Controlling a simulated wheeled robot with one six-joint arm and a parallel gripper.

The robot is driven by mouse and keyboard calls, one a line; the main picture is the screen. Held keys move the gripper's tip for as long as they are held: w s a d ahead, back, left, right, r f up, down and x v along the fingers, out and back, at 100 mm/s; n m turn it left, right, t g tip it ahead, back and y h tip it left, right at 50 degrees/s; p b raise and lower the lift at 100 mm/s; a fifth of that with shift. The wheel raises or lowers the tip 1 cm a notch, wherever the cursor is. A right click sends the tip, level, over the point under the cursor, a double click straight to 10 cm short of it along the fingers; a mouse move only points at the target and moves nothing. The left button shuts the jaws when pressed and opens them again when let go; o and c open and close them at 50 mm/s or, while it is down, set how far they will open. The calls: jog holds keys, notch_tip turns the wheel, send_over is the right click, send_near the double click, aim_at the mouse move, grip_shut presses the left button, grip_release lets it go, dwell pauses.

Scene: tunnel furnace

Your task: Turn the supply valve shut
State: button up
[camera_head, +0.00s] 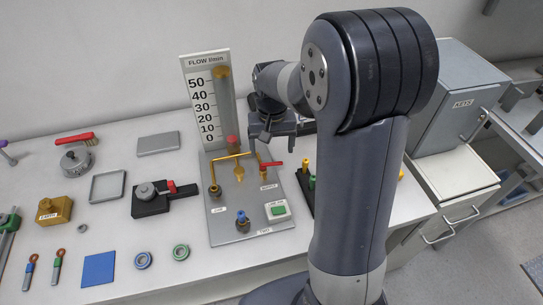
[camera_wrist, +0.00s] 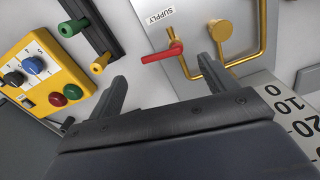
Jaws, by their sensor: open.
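The supply valve is a red lever handle (camera_head: 271,164) on a brass pipe of the grey flow panel (camera_head: 222,218). In the wrist view the red handle (camera_wrist: 163,53) lies beside the SUPPLY label (camera_wrist: 157,15), roughly crosswise to the brass pipe (camera_wrist: 256,50). My gripper (camera_wrist: 162,74) is open, with its two fingers apart and nothing between them. In that picture the handle appears just beyond the fingertips, in the gap between them; I see no contact. In the head view my gripper (camera_head: 268,135) is above and behind the handle, partly hidden by my arm.
A flow gauge (camera_head: 207,98) stands behind the panel. In the wrist view a yellow box with knobs and buttons (camera_wrist: 42,75) and a black rail with coloured pegs (camera_wrist: 92,30) lie left of the gripper. Several tools and parts, including a blue square (camera_head: 98,269), cover the left bench.

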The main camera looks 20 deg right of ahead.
aim_at(272, 165)
jog(key=shift+f, duration=2.75)
jog(key=shift+c, duration=0.4)
